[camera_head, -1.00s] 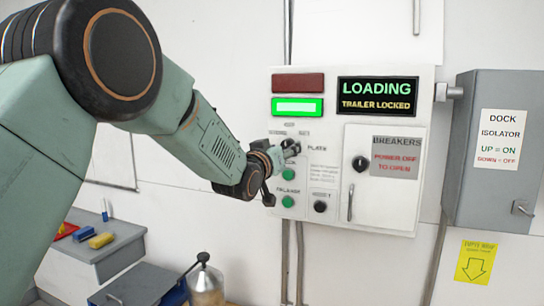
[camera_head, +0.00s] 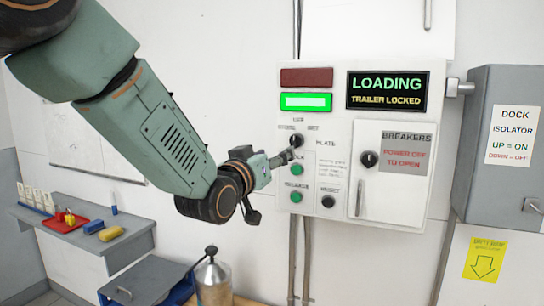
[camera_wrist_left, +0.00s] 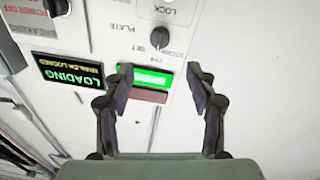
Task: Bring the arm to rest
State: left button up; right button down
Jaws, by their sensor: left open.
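My left arm comes in from the upper left in the head view. My left gripper (camera_head: 290,156) is in front of the left part of the white control panel (camera_head: 338,209), close to the black selector knob (camera_head: 296,140). In the left wrist view the two fingers (camera_wrist_left: 160,85) are spread wide with nothing between them. The knob (camera_wrist_left: 159,38) stands beyond the fingertips, apart from them. The lit green indicator (camera_wrist_left: 152,78) shows between the fingers. My right gripper is in neither view.
A display (camera_head: 388,90) reads LOADING, TRAILER LOCKED. A grey isolator box (camera_head: 482,155) stands to the right. At lower left are a grey shelf (camera_head: 125,245) with a red tray (camera_head: 64,222) and a yellow item (camera_head: 111,234). A metal canister (camera_head: 212,277) stands below the panel.

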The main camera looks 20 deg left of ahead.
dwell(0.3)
pick_arm(q)
jog(key=s+f+g+b, duration=0.3)
jog(key=s+f, duration=0.2)
jog(key=f, duration=0.8)
jog(key=s+f+g+y+b, duration=0.1)
jog(key=s+f+g+b, duration=0.2)
jog(key=f, duration=1.1)
jog(key=s+f+g+b, duration=0.25)
jog(key=s+f, duration=0.35)
jog(key=f, duration=0.7)
jog(key=s+f+g+b, duration=1)
jog(key=s+f+b, duration=0.1)
jog(key=s+f, duration=2)
jog(key=shift+d+f+m+y, duration=0.15)
jog(key=shift+f+m+y, duration=0.15)
jog(key=shift+m, duration=0.1)
jog(key=shift+r, duration=0.1)
jog(key=shift+c, duration=0.4)
